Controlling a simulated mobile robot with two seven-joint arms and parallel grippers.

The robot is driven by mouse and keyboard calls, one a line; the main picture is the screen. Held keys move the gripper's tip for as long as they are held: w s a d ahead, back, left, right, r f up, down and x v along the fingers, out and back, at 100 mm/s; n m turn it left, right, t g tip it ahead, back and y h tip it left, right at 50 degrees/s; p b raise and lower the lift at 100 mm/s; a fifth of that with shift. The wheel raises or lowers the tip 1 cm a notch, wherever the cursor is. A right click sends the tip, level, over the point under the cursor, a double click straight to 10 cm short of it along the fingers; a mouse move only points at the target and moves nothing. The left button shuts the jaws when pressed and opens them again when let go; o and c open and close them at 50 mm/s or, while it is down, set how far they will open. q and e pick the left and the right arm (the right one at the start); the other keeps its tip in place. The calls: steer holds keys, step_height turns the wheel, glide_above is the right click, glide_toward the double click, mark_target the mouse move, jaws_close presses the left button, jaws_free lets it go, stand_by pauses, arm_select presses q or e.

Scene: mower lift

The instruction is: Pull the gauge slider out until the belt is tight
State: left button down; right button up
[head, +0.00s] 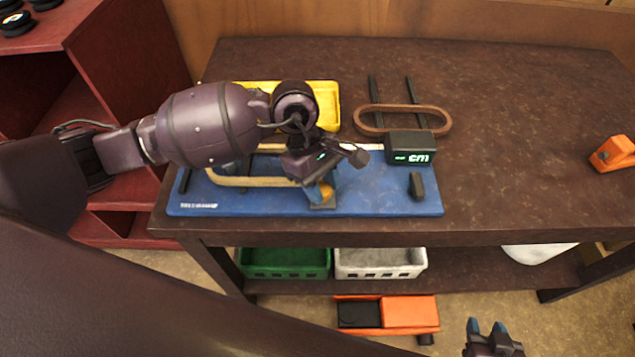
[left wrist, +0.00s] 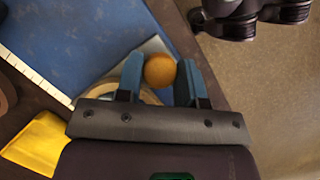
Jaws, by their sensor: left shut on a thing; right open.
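The blue gauge board (head: 380,200) lies on the brown table. A tan belt (head: 228,181) loops along the board, partly hidden by my left arm. My left gripper (head: 323,192) is over the board's front middle, shut on the slider's orange round knob (head: 326,191). In the left wrist view, the knob (left wrist: 160,69) sits between the two blue fingers, with a pale plate under it. A dark readout box (head: 409,148) showing "cm" stands at the board's right; its digits are too small to read surely. My right gripper (head: 490,335) is open and empty, low in front of the table.
A brown belt loop (head: 405,108) lies behind the readout. A yellow tray (head: 328,98) is behind my left arm. A small black block (head: 416,186) stands on the board's right. An orange object (head: 613,152) is at the far right. Green and white baskets (head: 381,263) sit on the lower shelf.

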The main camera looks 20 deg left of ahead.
arm_select(q)
steer(key=c, duration=0.8)
jaws_free()
steer(key=shift+o, duration=0.2)
steer(key=shift+r, duration=0.1)
steer(key=v, duration=1)
steer(key=shift+r, duration=0.35)
steer(key=shift+a, duration=0.1)
